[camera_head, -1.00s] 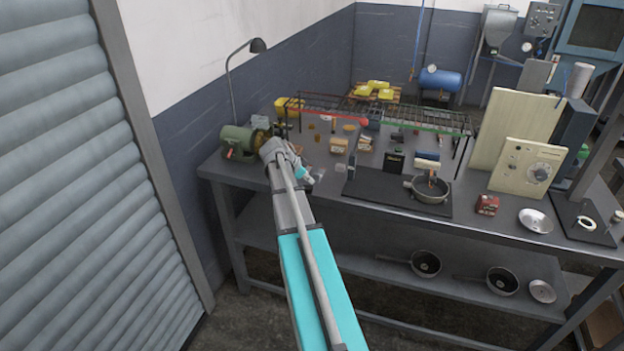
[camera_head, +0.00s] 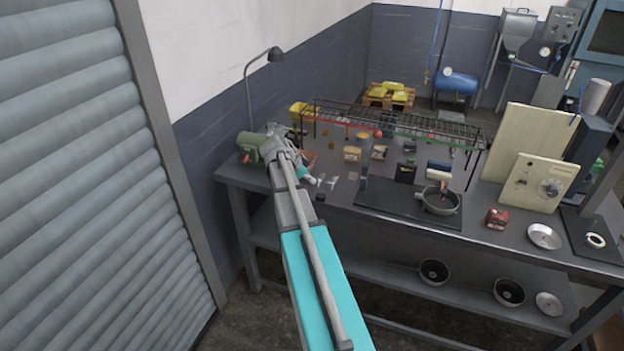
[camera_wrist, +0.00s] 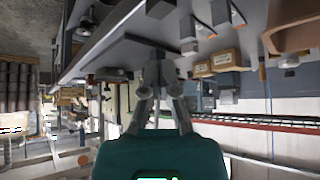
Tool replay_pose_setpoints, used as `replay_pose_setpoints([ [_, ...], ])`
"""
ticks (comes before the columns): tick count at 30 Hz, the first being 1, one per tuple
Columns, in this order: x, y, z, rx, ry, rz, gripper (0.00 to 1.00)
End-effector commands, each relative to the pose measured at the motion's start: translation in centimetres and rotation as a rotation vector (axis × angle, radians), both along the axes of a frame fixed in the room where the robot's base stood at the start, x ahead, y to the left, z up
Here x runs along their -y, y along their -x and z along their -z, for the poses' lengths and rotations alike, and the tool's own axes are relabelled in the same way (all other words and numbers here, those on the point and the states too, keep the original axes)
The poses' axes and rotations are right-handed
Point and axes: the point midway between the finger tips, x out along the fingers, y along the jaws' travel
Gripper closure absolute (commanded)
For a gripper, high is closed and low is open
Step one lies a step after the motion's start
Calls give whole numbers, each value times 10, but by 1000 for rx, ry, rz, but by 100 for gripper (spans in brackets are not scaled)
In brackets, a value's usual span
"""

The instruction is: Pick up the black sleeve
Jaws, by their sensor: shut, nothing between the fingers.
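My gripper (camera_wrist: 158,62) shows in the wrist view with its two fingers together and nothing between them. It is above the workbench, and in the head view my arm reaches over the bench's left part and partly hides the gripper. A small dark piece (camera_head: 320,197) lies at the bench's front edge, just right of my arm, apart from the gripper. It may be the black sleeve, but it is too small to tell. A larger black block (camera_head: 404,173) stands farther right, behind the pan.
The workbench (camera_head: 345,200) carries a green motor (camera_head: 249,146) at left and a long wire rack (camera_head: 395,122). A pan (camera_head: 440,201) sits on a dark plate, with a red box (camera_head: 497,218) to its right. Small cartons (camera_head: 352,154) stand behind.

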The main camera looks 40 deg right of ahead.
Motion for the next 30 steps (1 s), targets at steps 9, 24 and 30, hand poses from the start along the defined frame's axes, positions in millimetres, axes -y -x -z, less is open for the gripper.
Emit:
replay_pose_setpoints([
  [9, -4, 0, 1, -5, -7, -12, 100],
  [24, -151, 6, 22, -187, -266, -529, 100],
  [30, -245, 24, 32, -294, -412, -909, 100],
])
